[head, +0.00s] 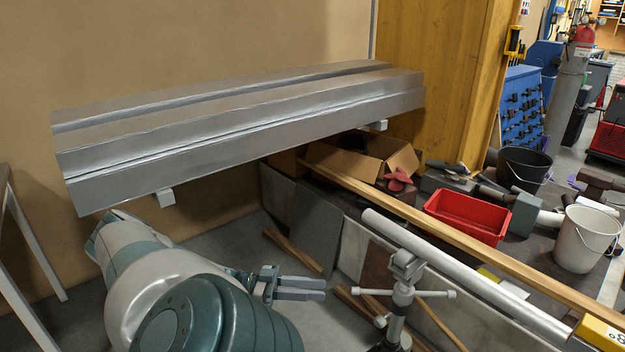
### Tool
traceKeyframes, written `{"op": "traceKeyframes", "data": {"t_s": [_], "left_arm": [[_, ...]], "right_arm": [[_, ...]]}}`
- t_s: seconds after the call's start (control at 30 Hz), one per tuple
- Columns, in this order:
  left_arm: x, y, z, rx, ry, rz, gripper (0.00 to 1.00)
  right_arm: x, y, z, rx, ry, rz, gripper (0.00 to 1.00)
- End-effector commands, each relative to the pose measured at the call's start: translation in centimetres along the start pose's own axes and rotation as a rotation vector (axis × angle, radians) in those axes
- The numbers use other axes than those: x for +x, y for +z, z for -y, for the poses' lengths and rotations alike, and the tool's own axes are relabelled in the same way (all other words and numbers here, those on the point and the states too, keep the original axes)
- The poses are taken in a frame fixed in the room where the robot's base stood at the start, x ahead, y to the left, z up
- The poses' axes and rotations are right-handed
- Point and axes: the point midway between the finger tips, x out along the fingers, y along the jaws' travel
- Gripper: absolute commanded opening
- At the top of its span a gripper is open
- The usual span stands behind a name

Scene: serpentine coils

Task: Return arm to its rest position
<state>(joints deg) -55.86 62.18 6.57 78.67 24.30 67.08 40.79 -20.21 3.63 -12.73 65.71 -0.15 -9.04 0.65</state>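My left arm (165,275), pale grey and teal, comes in from the lower left and reaches forward past the bottom middle. My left gripper (322,289) is at its end, with two grey fingers pointing right. The fingers lie close together in this view, and I cannot tell whether a gap is left between them. Nothing shows held in them. The gripper is apart from the stand to its right. My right arm and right gripper are not in view.
A long grey metal beam (240,118) on wall brackets hangs above my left arm. A stand (400,300) props a grey pipe (465,275) to the right. Beyond are a red bin (468,213), a white bucket (583,240), and a black bucket (524,168). A table frame (30,245) stands at left.

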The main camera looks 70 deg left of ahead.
Motion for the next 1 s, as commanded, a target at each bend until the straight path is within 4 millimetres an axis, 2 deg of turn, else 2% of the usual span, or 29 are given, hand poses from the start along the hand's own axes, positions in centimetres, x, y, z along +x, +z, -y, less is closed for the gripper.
{"op": "traceKeyframes", "data": {"t_s": [0.5, 0.67, 0.77, 0.87, 0.97, 1.0], "left_arm": [[0.0, 0.1, 0.0, 0.0, -0.002, 0.001, 0.3], [-0.4, 1.6, 0.2, 0.01, -0.037, 0.016, 0.3], [-1.0, 4.0, 0.4, 0.025, -0.094, 0.043, 0.3], [-1.6, 7.8, 0.4, 0.043, -0.171, 0.088, 0.3], [-2.2, 12.9, 0.0, 0.059, -0.261, 0.155, 0.3], [-2.2, 15.2, -0.4, 0.064, -0.296, 0.185, 0.3]], "right_arm": [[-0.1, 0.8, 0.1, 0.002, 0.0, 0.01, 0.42], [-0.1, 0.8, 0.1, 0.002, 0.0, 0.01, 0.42], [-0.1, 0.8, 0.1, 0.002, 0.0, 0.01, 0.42], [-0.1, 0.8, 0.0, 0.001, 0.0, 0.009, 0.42], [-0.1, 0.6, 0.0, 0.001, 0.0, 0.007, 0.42], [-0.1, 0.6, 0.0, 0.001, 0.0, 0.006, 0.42]]}}
